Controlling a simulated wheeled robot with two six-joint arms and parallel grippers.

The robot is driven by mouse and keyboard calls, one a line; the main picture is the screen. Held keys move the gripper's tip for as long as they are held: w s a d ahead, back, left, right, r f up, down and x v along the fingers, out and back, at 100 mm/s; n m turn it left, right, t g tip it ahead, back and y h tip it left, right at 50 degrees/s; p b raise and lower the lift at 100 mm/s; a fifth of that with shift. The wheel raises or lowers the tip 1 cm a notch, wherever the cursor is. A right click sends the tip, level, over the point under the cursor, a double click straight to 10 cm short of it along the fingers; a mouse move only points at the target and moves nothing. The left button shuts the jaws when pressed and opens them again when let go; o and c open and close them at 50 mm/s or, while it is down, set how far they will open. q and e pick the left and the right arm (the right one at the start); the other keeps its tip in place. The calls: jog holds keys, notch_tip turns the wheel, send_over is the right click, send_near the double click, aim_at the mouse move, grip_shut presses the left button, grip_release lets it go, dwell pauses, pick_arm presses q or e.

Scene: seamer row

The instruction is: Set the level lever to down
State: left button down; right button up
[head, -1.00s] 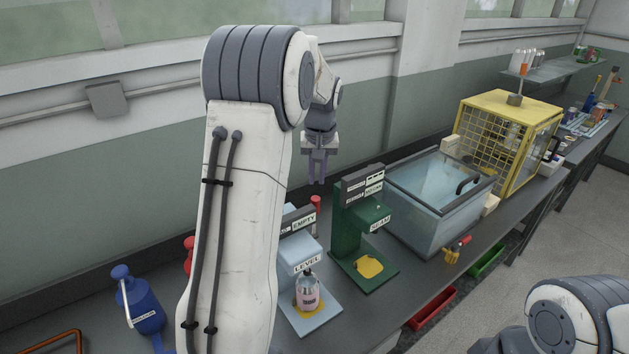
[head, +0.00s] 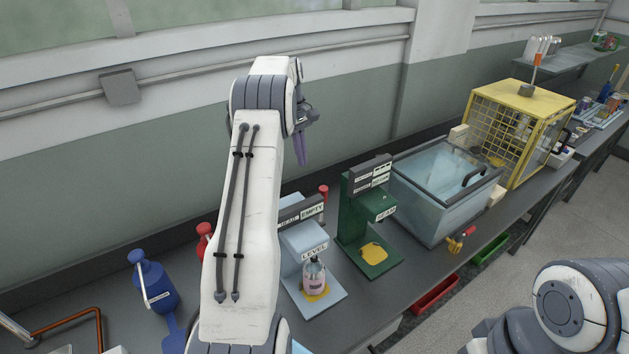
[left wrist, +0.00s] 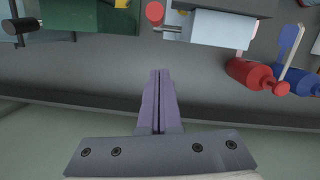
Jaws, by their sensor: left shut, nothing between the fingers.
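The light blue machine labelled LEVEL (head: 305,240) stands on the bench, with a bottle (head: 314,275) on its yellow-marked base. A red-knobbed lever (head: 323,191) sticks up at its back right side. In the left wrist view the red knob (left wrist: 155,12) and a short metal rod show at the top, beside the light blue housing (left wrist: 215,28). My left gripper (head: 302,163) is shut and empty, above and behind the machine, apart from the lever. Its purple fingers (left wrist: 158,75) lie together in the left wrist view. My right gripper is not in view.
A green machine (head: 355,215) stands just right of the blue one. A glass-lidded tank (head: 430,205) and a yellow cage (head: 500,140) are farther right. The wall runs behind the bench.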

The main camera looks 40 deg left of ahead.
pick_arm(q)
jog(key=d+f+p, duration=0.4)
jog(key=d+f, duration=0.1)
jog(key=f, duration=0.1)
jog(key=shift+s+f, duration=0.15)
jog(key=shift+s, duration=0.3)
